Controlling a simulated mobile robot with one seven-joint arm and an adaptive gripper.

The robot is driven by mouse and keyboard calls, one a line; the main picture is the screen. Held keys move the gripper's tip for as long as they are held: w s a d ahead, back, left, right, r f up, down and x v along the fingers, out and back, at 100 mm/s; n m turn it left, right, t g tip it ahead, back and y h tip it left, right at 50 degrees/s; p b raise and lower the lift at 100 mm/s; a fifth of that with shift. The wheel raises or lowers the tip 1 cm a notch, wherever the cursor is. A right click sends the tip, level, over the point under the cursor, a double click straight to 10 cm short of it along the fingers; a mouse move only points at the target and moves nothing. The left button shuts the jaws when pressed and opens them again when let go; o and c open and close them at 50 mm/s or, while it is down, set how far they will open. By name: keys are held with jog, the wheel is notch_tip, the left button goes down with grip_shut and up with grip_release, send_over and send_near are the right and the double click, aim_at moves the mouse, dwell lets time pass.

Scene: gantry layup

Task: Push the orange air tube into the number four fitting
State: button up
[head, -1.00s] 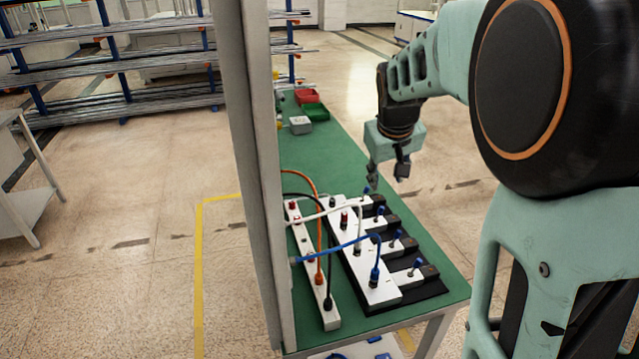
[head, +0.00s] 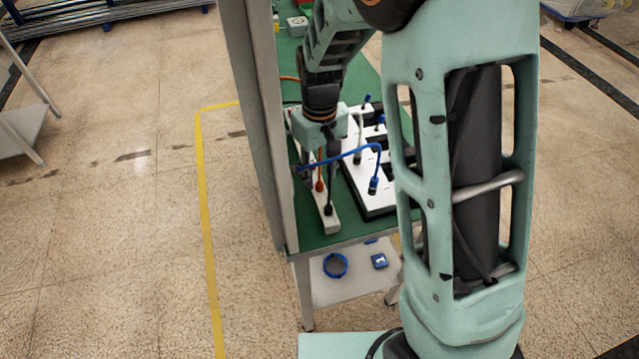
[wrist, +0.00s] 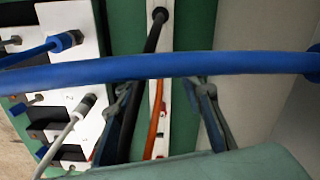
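The orange air tube (head: 319,184) stands at the white strip (head: 328,222), its lower end at the strip. In the wrist view the orange tube (wrist: 156,118) runs along the strip beside a black tube (wrist: 128,122). My gripper (head: 318,174) is over the strip. In the wrist view my gripper (wrist: 160,92) is open, its fingers apart on either side of the orange and black tubes. A blue tube (wrist: 150,66) crosses in front of the fingertips. Fitting numbers are not readable, so I cannot tell which one is number four.
A white valve block (head: 368,203) with several blue-tipped fittings stands right of the strip. The blue tube (head: 345,155) arches between them, close to my gripper. A grey post (head: 262,130) stands at the left. The green table's (head: 315,240) front edge is bare.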

aim_at(319, 185)
jog(key=shift+f, duration=1.35)
jog(key=shift+c, duration=0.5)
jog(key=shift+w, duration=0.1)
grip_shut()
jog(key=shift+r, duration=0.1)
